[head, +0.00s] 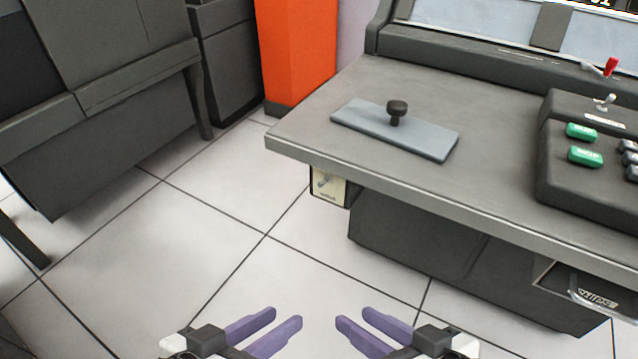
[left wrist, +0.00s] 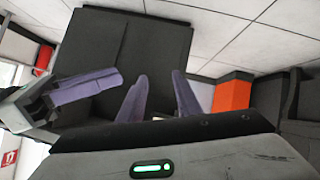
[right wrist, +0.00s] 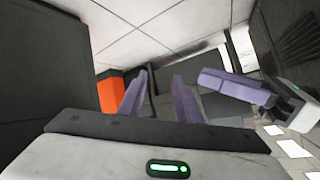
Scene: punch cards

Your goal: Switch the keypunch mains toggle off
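A small cream switch plate (head: 327,186) with a dark lever hangs on a box under the left front of the grey desk (head: 300,147). Its lever position is too small to read. A silver toggle (head: 604,103) and a red-tipped lever (head: 607,68) stand at the far right by the keyboard unit. Which one is the mains toggle I cannot tell from labels. My left gripper (head: 286,318) and right gripper (head: 354,317) are low in the head view, in front of the desk, touching nothing. Their purple fingers are apart and empty in the left wrist view (left wrist: 160,76) and right wrist view (right wrist: 160,76).
A blue-grey plate with a black knob (head: 397,112) lies on the desk. Green keys (head: 585,156) sit on the keyboard unit. A dark machine (head: 110,130) and orange column (head: 297,55) stand left; tiled floor lies between.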

